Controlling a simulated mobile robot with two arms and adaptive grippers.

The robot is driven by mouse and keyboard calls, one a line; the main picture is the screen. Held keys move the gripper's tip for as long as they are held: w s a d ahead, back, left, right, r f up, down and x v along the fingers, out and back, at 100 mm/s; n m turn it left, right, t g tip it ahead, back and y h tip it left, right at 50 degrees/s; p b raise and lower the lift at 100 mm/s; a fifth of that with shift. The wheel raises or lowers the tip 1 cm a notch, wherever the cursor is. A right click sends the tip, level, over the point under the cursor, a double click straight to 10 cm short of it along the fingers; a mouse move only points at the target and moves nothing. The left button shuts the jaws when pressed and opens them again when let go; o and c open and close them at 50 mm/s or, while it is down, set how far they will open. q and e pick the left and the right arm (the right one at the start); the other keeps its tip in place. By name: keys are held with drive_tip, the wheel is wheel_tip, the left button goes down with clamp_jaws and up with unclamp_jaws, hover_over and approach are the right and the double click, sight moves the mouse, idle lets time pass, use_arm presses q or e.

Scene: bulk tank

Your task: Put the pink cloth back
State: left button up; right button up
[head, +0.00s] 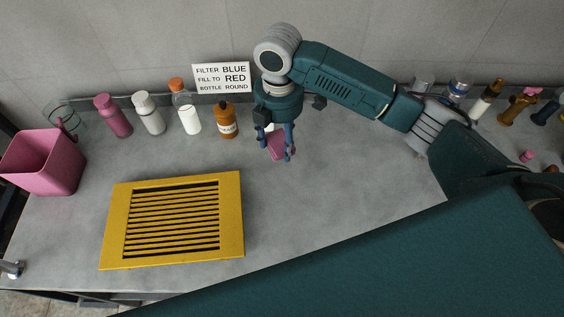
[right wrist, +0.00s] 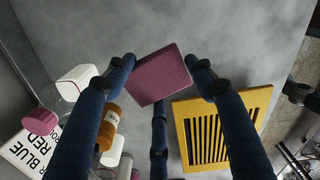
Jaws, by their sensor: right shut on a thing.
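The pink cloth (head: 275,146) is a small, flat, purplish-pink block-like pad. It is held between the fingers of my right gripper (head: 277,152) over the middle of the grey counter. In the right wrist view the cloth (right wrist: 160,76) sits between the fingertips of the right gripper (right wrist: 162,72), slightly tilted. In the head view the fingers hide part of it. I cannot tell exactly how high it is above the counter. My left gripper does not show in either view.
A yellow slatted grate (head: 172,219) lies on the counter at the left. A pink bin (head: 43,163) stands at the far left. Several bottles, including an amber one (head: 226,121), line the back near a sign (head: 222,78). The counter right of the grate is clear.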

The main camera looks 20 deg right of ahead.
sight(281, 171)
drive_tip(key=f, duration=0.7)
drive_tip(key=shift+d+p, duration=0.2)
drive_tip(key=shift+p, duration=0.15)
drive_tip(key=shift+c, duration=0.2)
drive_tip(key=shift+f, duration=0.2)
wheel_tip(281, 171, down, 4)
drive_tip(key=shift+f+p, duration=0.15)
drive_tip(key=shift+p, duration=0.15)
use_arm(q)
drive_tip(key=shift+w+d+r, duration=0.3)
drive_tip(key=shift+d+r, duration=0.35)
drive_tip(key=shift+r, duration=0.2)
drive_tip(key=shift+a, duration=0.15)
use_arm(e)
drive_tip(key=o, duration=1)
drive_tip(key=shift+f, duration=0.1)
